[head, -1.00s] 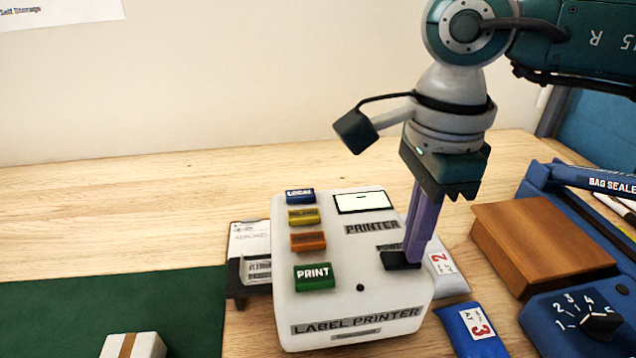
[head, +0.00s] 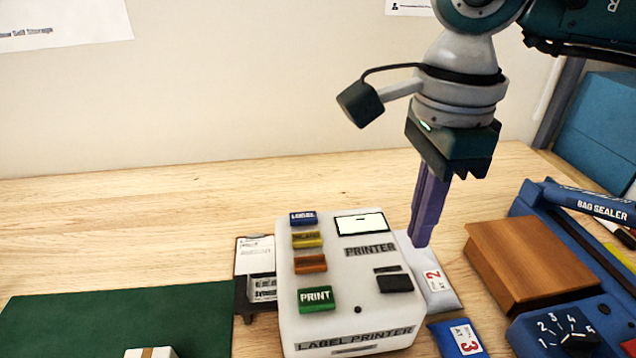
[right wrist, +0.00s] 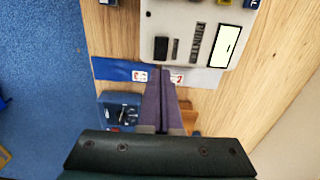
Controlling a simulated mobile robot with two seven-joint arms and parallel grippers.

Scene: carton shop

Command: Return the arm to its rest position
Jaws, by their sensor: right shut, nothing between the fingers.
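My right gripper (head: 420,240) is shut and empty, its purple fingers pointing down. In the head view it hangs at the right side of the white label printer (head: 345,290), above the pale pouch marked 2 (head: 433,283). In the right wrist view the closed fingers (right wrist: 163,75) end near the printer's edge (right wrist: 190,50), between the pouches. The printer's black power switch (head: 394,283) is uncovered. My left gripper is in neither view.
A blue bag sealer (head: 560,330) with a brown block (head: 530,262) stands on the right. A blue pouch marked 3 (head: 460,338) lies by the printer. A green mat (head: 110,315) with a partly seen carton (head: 150,352) is at left. The table behind the printer is clear.

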